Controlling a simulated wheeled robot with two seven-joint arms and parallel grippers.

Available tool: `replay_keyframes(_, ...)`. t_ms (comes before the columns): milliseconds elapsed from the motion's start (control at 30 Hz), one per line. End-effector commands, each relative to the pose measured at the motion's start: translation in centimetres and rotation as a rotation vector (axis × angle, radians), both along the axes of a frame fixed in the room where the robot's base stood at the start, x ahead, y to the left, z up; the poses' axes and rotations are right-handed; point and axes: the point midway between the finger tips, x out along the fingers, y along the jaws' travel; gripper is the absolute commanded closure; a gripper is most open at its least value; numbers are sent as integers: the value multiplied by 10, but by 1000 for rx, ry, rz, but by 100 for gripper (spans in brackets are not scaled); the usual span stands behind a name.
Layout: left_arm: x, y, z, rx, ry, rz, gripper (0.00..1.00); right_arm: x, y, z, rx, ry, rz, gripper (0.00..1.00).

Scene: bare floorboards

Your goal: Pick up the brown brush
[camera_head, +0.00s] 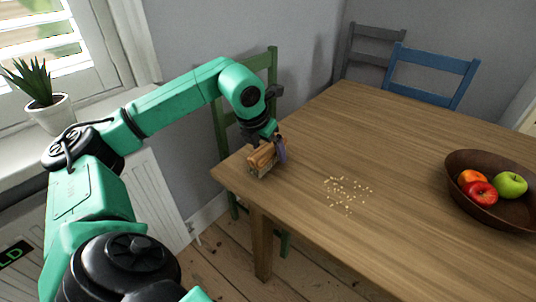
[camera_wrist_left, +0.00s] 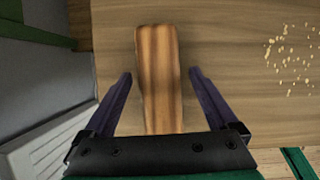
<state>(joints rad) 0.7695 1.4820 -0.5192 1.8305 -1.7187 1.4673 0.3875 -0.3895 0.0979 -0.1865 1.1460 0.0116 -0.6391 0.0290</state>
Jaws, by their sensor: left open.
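The brown brush (camera_head: 262,158) lies on the wooden table (camera_head: 385,145) near its left corner. In the left wrist view the brush (camera_wrist_left: 158,75) shows as a striped wooden block, and its near end is hidden behind my gripper's body. My left gripper (camera_head: 276,150) is at the brush. In the left wrist view the open fingers of the left gripper (camera_wrist_left: 160,82) stand on either side of the brush, with a gap on each side. My right gripper is not in view.
Several pale crumbs (camera_head: 347,192) lie scattered right of the brush. A dark bowl (camera_head: 470,208) with apples and other fruit stands at the right. Green (camera_head: 222,125), blue (camera_head: 432,62) and grey (camera_head: 372,40) chairs stand around the table. A potted plant (camera_head: 48,110) is on the sill.

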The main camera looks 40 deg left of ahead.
Motion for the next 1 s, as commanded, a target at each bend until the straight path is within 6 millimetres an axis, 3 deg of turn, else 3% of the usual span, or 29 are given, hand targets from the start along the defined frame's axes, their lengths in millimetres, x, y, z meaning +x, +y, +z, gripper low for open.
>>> replay_keyframes(33,0,0,0,0,0,0,15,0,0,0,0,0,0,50)
replay_keyframes(200,0,0,0,0,0,0,80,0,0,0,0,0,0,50)
replay_keyframes(267,0,0,0,0,0,0,100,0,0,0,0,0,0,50)
replay_keyframes(500,0,0,2,0,-1,0,100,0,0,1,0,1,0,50)
replay_keyframes(667,1,0,18,-2,-3,-1,100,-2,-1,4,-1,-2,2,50)
replay_keyframes(767,1,-1,45,-2,-6,-1,100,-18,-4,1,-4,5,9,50)
replay_keyframes(1000,1,-1,141,-4,-8,-3,100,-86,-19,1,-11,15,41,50)
